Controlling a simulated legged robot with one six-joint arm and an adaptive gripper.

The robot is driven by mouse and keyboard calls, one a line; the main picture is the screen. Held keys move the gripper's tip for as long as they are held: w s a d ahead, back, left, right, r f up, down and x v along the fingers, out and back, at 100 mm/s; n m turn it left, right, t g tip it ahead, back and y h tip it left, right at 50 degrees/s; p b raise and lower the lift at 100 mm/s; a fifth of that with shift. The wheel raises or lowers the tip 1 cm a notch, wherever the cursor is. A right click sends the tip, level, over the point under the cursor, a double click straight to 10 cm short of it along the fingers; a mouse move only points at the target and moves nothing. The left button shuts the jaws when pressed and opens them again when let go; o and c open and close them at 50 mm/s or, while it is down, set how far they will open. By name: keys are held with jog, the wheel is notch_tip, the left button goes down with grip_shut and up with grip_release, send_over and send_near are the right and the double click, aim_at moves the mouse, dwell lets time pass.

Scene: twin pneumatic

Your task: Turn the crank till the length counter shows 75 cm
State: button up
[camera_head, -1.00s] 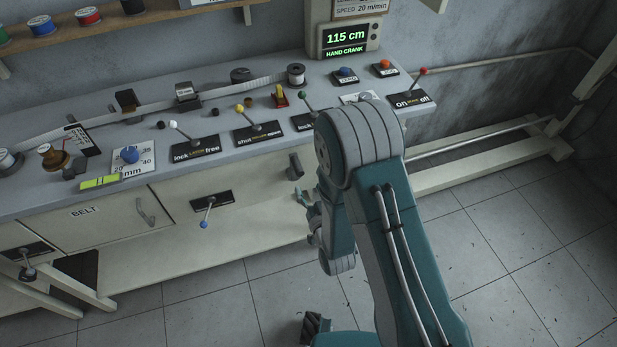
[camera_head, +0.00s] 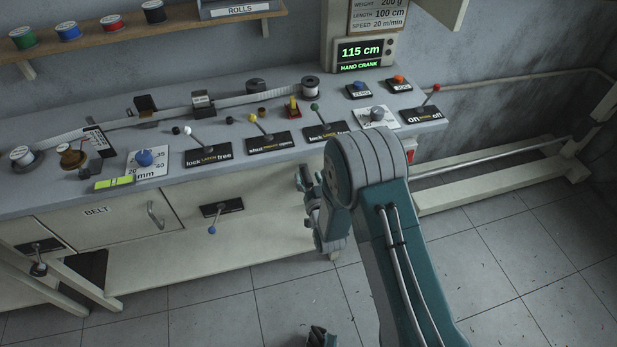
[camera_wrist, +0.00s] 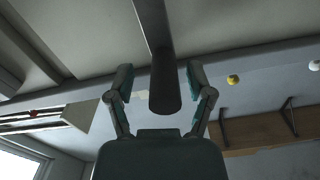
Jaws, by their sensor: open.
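The length counter (camera_head: 360,51) at the back of the bench reads 115 cm, with HAND CRANK below it. My gripper (camera_head: 307,184) is in front of the bench's front face, left of my arm's elbow. In the wrist view my gripper (camera_wrist: 160,88) is open. A dark rounded bar (camera_wrist: 165,90), which looks like the crank handle, reaches from the top of that view to between the spread fingers. Gaps show on both sides of it. In the head view the handle is hidden or cannot be told apart from my gripper.
Levers with white (camera_head: 188,131), yellow (camera_head: 252,117), green (camera_head: 314,106) and red (camera_head: 436,88) knobs stand along the bench top (camera_head: 60,190). A blue-knobbed lever (camera_head: 212,229) hangs on the bench front. The tiled floor (camera_head: 500,260) at the right is clear.

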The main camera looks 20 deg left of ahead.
jog(key=shift+a, duration=0.35)
jog(key=shift+f, duration=0.1)
jog(key=shift+c, duration=1.3)
jog(key=c, duration=0.5)
jog(key=shift+d, duration=0.2)
grip_shut()
jog(key=shift+a+n, duration=0.25)
jog(key=shift+n, duration=0.05)
